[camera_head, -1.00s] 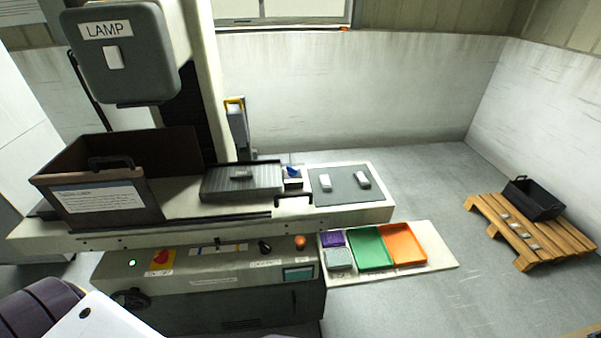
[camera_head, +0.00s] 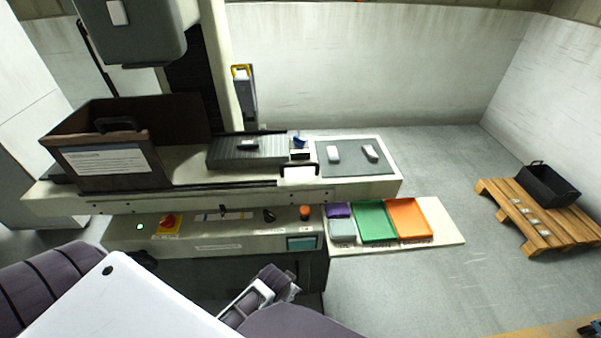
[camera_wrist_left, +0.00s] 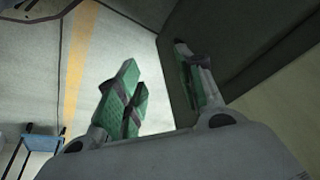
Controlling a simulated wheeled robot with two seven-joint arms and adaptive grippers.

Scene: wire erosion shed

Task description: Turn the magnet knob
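A small black knob (camera_head: 268,215) sits on the sloped front panel of the machine, right of its middle, with a label too small to read; I take it for the magnet knob. A red rotary switch (camera_head: 169,223) on a yellow plate is at the panel's left. My left gripper (camera_head: 262,292) is below and in front of the panel, apart from the knob. In the left wrist view its two green-padded fingers (camera_wrist_left: 158,92) stand apart with nothing between them. The knob is not recognisable in that view. My right gripper is not in view.
An orange button (camera_head: 305,212) and a small screen (camera_head: 302,243) are right of the knob. A shelf with a green tray (camera_head: 375,221) and an orange tray (camera_head: 409,219) juts out to the right. A brown bin (camera_head: 112,160) and a grooved grey plate (camera_head: 232,152) are above the panel.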

